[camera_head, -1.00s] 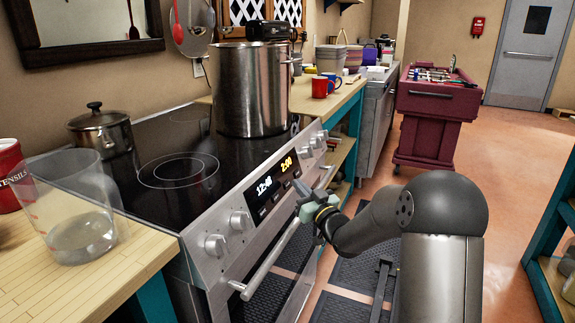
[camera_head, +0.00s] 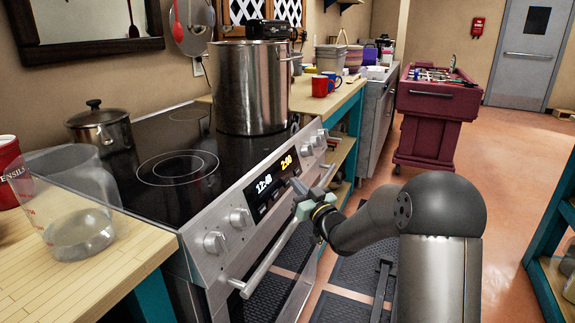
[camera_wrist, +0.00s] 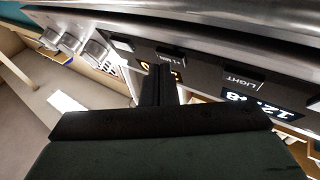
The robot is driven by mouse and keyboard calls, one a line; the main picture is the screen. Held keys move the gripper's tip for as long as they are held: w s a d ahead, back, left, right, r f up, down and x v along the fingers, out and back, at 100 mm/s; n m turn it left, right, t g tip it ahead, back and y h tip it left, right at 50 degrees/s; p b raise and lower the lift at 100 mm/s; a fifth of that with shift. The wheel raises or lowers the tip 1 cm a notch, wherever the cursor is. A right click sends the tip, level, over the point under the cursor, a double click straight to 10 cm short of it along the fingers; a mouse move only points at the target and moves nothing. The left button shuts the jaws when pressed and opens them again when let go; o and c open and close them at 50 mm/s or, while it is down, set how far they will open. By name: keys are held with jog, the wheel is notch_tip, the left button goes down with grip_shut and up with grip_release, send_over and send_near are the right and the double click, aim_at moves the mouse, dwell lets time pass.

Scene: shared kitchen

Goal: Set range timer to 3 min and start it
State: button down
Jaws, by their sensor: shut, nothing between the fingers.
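The range control panel (camera_head: 236,190) has a dark display (camera_head: 272,186) reading 12:48 in white and 2:00 in yellow. Small buttons sit along the display's lower edge. The wrist view shows the display upside down, with a button labelled LIGHT (camera_wrist: 238,76) and another button (camera_wrist: 171,53) whose small label looks like +1 MIN. My gripper (camera_head: 298,187) is shut and empty, its tips at the display's right end. In the wrist view my fingertips (camera_wrist: 162,72) point at the +1 MIN button and partly cover the yellow digits. I cannot tell whether they touch it.
Knobs (camera_head: 214,242) flank the display, and the oven handle (camera_head: 262,270) runs below it. A large steel pot (camera_head: 250,90) and a small lidded pot (camera_head: 99,128) stand on the cooktop. A clear measuring jug (camera_head: 72,205) stands on the left counter.

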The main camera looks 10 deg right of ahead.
jog(key=shift+w+a, duration=0.1)
jog(key=shift+a, duration=0.05)
dwell(0.4)
jog(key=shift+s+d+r+b, duration=0.15)
jog(key=shift+s+d+b, duration=0.15)
jog(key=shift+d, duration=0.2)
jog(key=s+d+r, duration=0.2)
jog(key=s+d, duration=0.1)
jog(key=d, duration=0.2)
jog(key=shift+p, duration=0.35)
dwell(0.8)
